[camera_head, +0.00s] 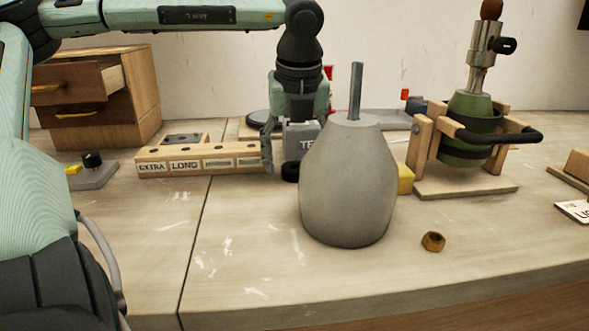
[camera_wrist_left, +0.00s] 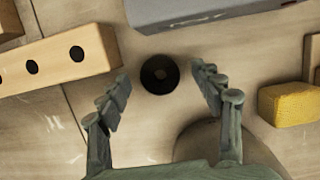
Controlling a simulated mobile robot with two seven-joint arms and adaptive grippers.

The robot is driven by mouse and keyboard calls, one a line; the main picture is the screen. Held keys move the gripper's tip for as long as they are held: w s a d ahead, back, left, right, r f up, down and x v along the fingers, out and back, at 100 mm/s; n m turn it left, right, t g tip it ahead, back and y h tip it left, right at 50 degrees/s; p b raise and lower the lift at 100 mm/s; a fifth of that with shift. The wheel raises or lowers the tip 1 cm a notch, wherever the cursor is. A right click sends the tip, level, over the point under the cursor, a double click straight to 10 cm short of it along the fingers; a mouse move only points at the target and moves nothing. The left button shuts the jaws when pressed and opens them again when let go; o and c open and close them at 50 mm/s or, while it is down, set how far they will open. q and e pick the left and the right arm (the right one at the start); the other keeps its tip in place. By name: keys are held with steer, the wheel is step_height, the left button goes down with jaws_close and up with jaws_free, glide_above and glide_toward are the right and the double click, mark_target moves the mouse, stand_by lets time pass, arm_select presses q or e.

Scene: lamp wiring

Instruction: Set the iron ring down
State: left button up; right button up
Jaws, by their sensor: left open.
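The iron ring (camera_wrist_left: 160,74) is a small dark ring lying flat on the table in the left wrist view. In the head view the dark ring (camera_head: 290,172) shows just left of the grey lamp body, partly hidden by it. My left gripper (camera_wrist_left: 163,92) is open, with its fingers apart on either side of the ring and not touching it. In the head view my left gripper (camera_head: 268,165) points down behind the lamp body, and its right finger is hidden. My right gripper is not in view.
A grey lamp body (camera_head: 347,195) with an upright rod stands close in front. A wooden block labelled EXTRA LONG (camera_head: 190,160) lies left, a grey box (camera_wrist_left: 200,10) behind, a yellow block (camera_wrist_left: 288,104) right. A brass nut (camera_head: 433,241) and a wooden stand (camera_head: 465,188) are further right.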

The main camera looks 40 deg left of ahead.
arm_select(q)
steer(key=shift+a+f, duration=0.1)
steer(key=shift+f, duration=0.2)
steer(key=shift+c, duration=0.6)
jaws_close()
steer(key=shift+r, duration=0.15)
